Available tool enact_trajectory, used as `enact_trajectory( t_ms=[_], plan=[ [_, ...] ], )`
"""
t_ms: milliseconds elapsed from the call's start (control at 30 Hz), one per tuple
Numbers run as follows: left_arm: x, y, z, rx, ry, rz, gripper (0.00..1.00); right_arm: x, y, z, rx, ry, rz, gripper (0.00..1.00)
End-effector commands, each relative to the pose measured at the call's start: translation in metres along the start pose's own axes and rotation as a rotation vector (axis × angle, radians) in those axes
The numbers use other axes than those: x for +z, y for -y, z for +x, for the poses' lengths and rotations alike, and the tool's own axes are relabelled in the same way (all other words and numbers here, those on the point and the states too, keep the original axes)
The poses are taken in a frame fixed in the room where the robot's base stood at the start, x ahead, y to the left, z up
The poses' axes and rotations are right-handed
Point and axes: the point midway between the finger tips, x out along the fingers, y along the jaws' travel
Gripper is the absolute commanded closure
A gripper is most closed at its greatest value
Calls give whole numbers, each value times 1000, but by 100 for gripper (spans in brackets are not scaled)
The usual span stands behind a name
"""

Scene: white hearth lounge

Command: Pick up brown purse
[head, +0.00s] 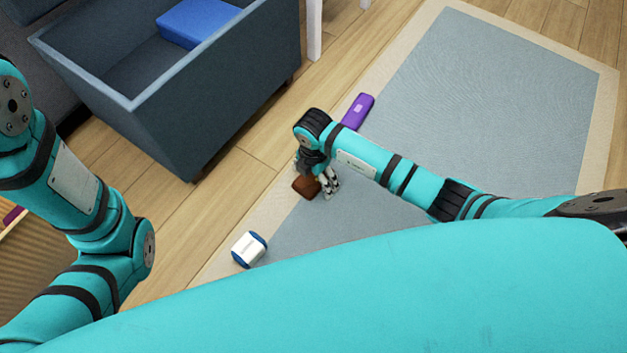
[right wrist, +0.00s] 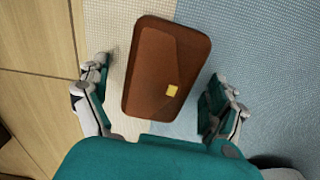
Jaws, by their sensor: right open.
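The brown purse (head: 306,187) lies on the edge of the rug, partly hidden by my right gripper in the head view. In the right wrist view the purse (right wrist: 165,68) is a rounded brown block with a small yellow clasp. My right gripper (head: 324,187) is open above it. In the right wrist view the fingers of my right gripper (right wrist: 160,92) stand apart on either side of the purse, with a visible gap on each side. My left arm shows at the left of the head view, but its gripper is out of view.
A white and blue object (head: 249,250) sits near the rug's left edge. The rug's upper right is clear.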

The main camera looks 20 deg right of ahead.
Motion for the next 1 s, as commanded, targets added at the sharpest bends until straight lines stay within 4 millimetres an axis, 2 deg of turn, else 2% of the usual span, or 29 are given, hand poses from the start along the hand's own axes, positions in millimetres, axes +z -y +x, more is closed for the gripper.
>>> enact_trajectory(
  t_ms=[100,500,567,1000],
  plan=[
    [0,0,1,0,0,0,65,0,0,-1,0,0,0,8],
    [0,0,1,0,0,0,65,0,0,-1,0,0,0,61],
    [1,0,1,0,1,0,65,0,0,-1,0,0,0,67],
    [2,1,4,0,1,1,65,0,0,-5,1,0,0,67]
  ],
)
